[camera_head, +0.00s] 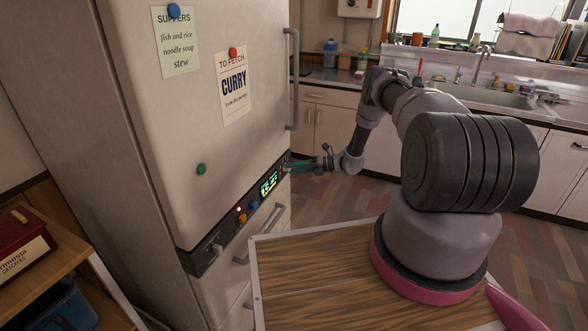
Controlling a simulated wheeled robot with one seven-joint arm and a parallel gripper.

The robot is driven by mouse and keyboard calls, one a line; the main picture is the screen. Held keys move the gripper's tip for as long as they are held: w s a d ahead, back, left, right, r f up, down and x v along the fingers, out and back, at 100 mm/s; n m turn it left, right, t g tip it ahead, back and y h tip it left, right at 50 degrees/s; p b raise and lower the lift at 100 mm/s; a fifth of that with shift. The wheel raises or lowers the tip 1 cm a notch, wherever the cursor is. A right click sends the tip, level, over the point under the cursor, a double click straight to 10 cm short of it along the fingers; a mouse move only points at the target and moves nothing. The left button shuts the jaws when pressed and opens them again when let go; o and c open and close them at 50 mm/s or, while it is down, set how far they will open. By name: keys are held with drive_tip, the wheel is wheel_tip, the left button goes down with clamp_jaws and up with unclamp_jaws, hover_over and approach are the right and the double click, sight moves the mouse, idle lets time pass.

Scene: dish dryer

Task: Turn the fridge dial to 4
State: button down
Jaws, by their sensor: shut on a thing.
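The fridge (150,100) stands at the left with a dark control panel (228,228) across its front. A green lit display (269,184) sits in the panel, but its digits are too small to read surely. A lever-like knob (217,248) is at the panel's left end, apart from my gripper. Small coloured buttons (242,218) lie between that knob and the display.
A vertical door handle (293,80) rises above my gripper, and a drawer handle (241,259) is below the panel. A wooden-topped surface (320,275) lies in front of the fridge. A sink counter (470,95) runs along the back. Open floor lies between.

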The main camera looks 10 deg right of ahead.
drive_tip(key=shift+w+m, duration=0.1)
drive_tip(key=shift+m, duration=0.4)
drive_tip(key=shift+y, duration=0.3)
drive_tip(key=shift+c, duration=2.2)
unclamp_jaws()
drive_tip(key=v, duration=1)
drive_tip(key=shift+d, duration=0.4)
